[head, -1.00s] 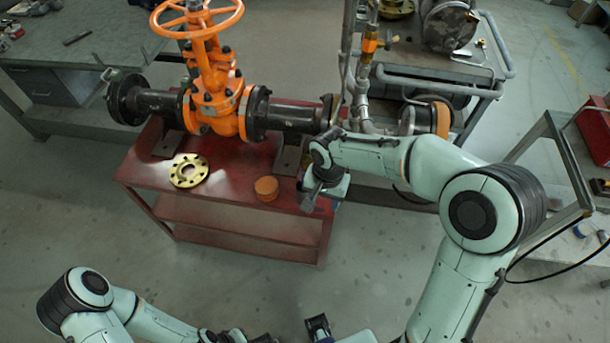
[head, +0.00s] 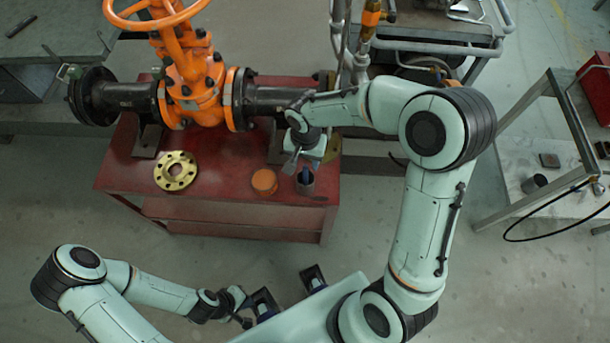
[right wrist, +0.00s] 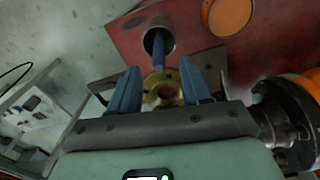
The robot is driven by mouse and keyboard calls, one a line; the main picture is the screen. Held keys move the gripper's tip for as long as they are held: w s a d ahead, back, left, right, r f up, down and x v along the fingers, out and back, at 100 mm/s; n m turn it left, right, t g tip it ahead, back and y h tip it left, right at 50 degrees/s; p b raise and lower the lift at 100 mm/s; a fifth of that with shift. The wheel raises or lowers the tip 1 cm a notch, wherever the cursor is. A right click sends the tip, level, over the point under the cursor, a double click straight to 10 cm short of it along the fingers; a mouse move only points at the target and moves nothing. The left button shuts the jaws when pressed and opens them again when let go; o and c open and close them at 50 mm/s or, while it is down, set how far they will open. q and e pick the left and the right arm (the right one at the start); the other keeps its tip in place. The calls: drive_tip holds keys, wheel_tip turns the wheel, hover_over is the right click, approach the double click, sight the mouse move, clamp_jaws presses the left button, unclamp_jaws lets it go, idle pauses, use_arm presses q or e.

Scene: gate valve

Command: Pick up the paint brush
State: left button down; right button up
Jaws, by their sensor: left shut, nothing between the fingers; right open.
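A dark cup (head: 305,183) stands on the red table near its right front corner. A blue handle, likely the paint brush (head: 304,174), sticks up from it; its bristles are hidden. In the right wrist view the brush (right wrist: 159,48) leans out of the cup (right wrist: 148,42) toward the gap between the fingers, beyond their tips. My right gripper (head: 291,163) is open and empty, beside and above the cup. Its blue-padded fingers show in the right wrist view (right wrist: 160,88). My left gripper (head: 238,303) is low in the head view, shut and empty, far from the cup.
An orange round can (head: 264,182) stands just left of the cup. A brass flange (head: 176,171) lies further left. The orange gate valve (head: 190,95) and its dark pipe run along the table's back. A brass ring (right wrist: 165,88) shows between the fingers; its depth is unclear.

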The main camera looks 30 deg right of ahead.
sight(306, 173)
wheel_tip(306, 173, down, 2)
drive_tip(key=shift+w+f, duration=0.1)
drive_tip(key=shift+w, duration=0.05)
drive_tip(key=shift+s+f, duration=0.2)
drive_tip(key=shift+f, duration=2.45)
clamp_jaws()
